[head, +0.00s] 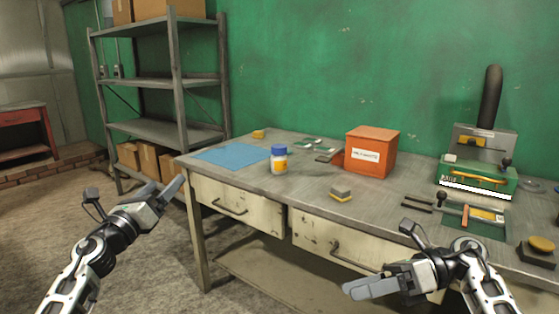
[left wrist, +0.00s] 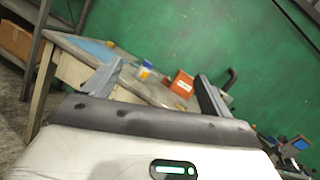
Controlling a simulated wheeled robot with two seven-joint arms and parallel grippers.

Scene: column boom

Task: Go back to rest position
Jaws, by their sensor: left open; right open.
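My left gripper (head: 172,190) is raised in front of the workbench's left end, open and empty, apart from everything on the bench. In the left wrist view its two fingers (left wrist: 155,85) stand wide apart with the bench seen between and beyond them. My right gripper (head: 365,288) is in front of the bench drawers at the lower right, open and holding nothing that I can see. Its fingers overlap in the picture.
A metal shelf (head: 150,82) stands at the left. Floor at left front is clear.

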